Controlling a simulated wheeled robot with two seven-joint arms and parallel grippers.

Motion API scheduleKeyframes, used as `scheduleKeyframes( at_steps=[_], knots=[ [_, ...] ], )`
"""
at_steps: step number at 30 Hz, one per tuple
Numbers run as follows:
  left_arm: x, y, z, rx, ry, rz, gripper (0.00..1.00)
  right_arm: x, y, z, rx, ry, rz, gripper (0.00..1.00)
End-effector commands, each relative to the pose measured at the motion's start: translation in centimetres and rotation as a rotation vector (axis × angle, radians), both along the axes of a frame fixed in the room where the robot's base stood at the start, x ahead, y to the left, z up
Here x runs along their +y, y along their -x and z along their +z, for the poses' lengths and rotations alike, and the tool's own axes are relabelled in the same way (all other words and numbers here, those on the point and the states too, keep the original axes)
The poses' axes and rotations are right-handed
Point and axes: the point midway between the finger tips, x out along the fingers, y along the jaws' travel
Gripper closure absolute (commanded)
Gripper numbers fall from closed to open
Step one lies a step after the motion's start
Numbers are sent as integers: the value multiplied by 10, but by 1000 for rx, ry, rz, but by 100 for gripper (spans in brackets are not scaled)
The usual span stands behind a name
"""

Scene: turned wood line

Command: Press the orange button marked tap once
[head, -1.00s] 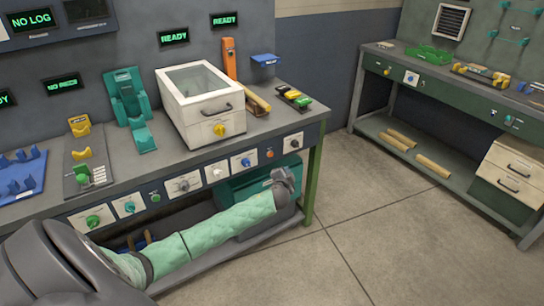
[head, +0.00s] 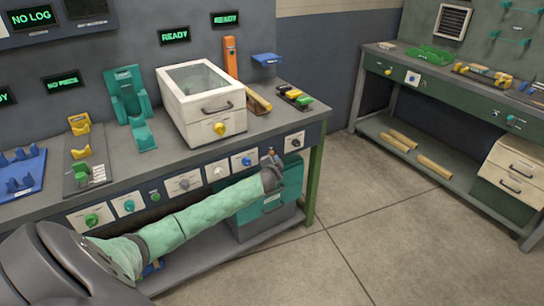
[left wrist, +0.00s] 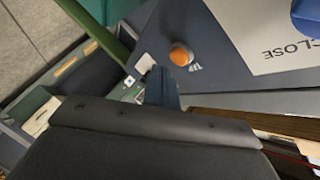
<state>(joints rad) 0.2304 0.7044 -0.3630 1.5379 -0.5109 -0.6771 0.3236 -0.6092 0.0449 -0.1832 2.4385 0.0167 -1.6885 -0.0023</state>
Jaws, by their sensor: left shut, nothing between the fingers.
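The orange button (left wrist: 181,55) is a round cap on the dark front panel of the workbench, with a small white marking beside it, partly hidden. My left gripper (left wrist: 161,82) is shut and empty. In the left wrist view its fingertips are close beside the button; I cannot tell whether they touch the panel. The whole cap shows there and looks undistorted. In the head view my left gripper (head: 270,160) is in front of the panel and largely covers the button. My right gripper is not in view.
A blue knob (left wrist: 308,16) on a white plate marked CLOSE sits beside the button. More knobs, such as a green one (head: 92,220), line the panel. A white box with a glass lid (head: 207,100) stands on top. A teal drawer unit (head: 268,205) is below.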

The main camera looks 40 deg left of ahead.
Motion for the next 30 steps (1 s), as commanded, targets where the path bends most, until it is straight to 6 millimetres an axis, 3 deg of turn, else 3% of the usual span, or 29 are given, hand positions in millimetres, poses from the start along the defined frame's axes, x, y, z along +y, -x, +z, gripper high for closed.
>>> scheduleKeyframes(
  at_steps=[30],
  knots=[
    [2, -1, 0, 0, -1, 1, 100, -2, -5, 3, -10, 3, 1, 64]
  ],
)
